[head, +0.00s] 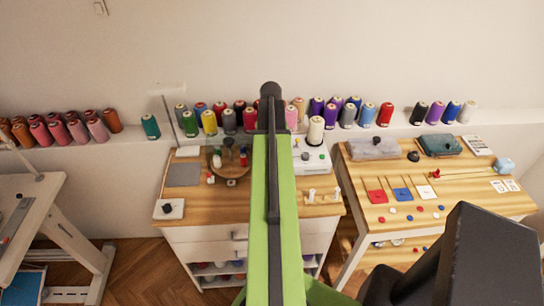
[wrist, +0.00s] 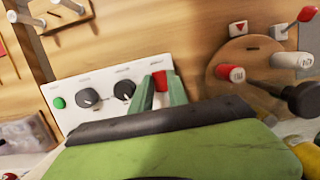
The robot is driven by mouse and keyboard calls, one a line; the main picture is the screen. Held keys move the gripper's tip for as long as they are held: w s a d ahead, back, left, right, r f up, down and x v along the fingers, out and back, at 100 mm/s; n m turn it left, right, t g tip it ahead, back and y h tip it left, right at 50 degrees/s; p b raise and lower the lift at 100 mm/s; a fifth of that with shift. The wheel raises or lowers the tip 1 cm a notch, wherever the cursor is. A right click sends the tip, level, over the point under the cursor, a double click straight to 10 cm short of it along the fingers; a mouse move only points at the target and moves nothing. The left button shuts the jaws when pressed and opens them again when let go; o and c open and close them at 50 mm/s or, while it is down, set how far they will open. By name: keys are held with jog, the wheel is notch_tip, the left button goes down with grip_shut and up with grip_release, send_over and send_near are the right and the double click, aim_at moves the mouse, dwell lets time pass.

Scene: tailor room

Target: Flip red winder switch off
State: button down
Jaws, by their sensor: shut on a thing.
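In the wrist view, the winder (wrist: 75,93) is a white panel with a green button, two dark dials and a red switch (wrist: 160,79). My gripper (wrist: 160,92) has its two green fingers at the red switch, one on each side, and is shut on it. The switch's lower part is hidden between the fingers, so its tilt cannot be told. In the head view, the white winder (head: 317,161) stands on the middle wooden cabinet, partly behind my green arm. My gripper and the red switch are hidden there.
A round wooden stand (wrist: 222,88) with spools is close beside the winder in the wrist view. White pegs (head: 311,195) stand near the cabinet's front. A second table (head: 440,215) with cards and buttons is at the right. Thread cones line the wall ledge.

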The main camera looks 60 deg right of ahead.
dwell(0.3)
jog(key=c, duration=1.3)
grip_release()
jog(key=p+v, duration=1.7)
jog(key=shift+w+d+r, duration=0.15)
jog(key=shift+w+d, duration=0.05)
jog(key=shift+d, duration=0.05)
